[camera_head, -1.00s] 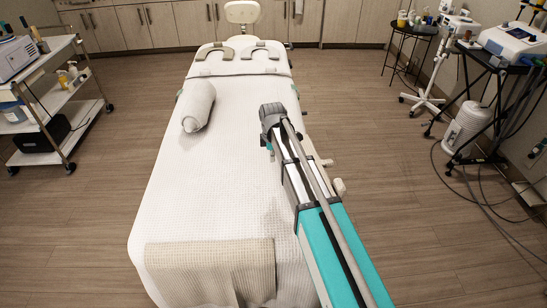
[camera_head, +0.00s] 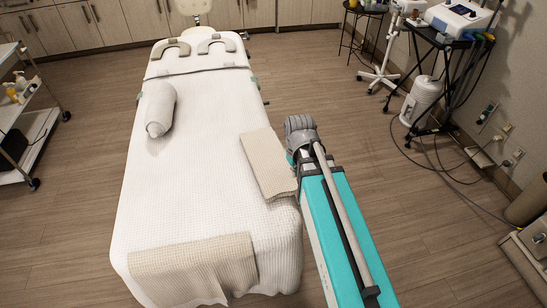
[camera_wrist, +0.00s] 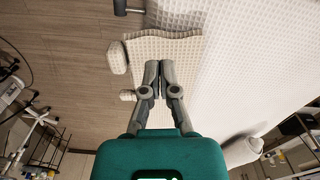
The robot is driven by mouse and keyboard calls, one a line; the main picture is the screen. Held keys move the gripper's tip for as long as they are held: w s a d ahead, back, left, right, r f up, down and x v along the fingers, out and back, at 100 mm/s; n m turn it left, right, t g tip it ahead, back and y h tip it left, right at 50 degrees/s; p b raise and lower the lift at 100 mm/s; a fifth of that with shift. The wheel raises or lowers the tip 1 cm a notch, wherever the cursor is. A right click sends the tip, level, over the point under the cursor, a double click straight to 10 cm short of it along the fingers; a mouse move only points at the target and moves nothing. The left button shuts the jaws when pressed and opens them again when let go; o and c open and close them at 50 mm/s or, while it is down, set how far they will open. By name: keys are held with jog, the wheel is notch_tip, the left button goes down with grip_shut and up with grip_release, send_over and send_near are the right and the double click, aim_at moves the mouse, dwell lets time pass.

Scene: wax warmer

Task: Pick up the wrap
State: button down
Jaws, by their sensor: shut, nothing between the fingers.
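A folded beige waffle cloth, which looks like the wrap (camera_head: 268,165), lies on the right edge of the white-covered bed (camera_head: 195,190). A second beige cloth (camera_head: 195,268) lies across the near end of the bed, so I cannot be sure which one is the wrap. In the wrist view, my gripper (camera_wrist: 159,66) is shut and empty, its fingers side by side over a beige waffle cloth (camera_wrist: 165,48). I cannot tell whether they touch it. In the head view, my arm stands just right of the wrap, and its fingers are hidden.
A rolled white towel (camera_head: 160,110) lies on the bed's upper left. Grey knobs (camera_wrist: 117,57) stick out beside the bed in the wrist view. A shelf cart (camera_head: 28,140) stands at left, and a device table (camera_head: 455,45) with cables at right.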

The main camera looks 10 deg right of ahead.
jog(key=shift+s+d+r+m+p, duration=0.15)
jog(key=shift+s+d+r+m, duration=0.1)
jog(key=shift+s+d+m, duration=0.25)
jog(key=shift+s+d+r+m+p, duration=0.1)
jog(key=shift+s+d+r+m, duration=0.2)
jog(key=shift+s+m, duration=0.35)
jog(key=shift+s+d+r+m+p, duration=0.15)
jog(key=shift+s+d+m, duration=0.3)
jog(key=shift+s, duration=0.3)
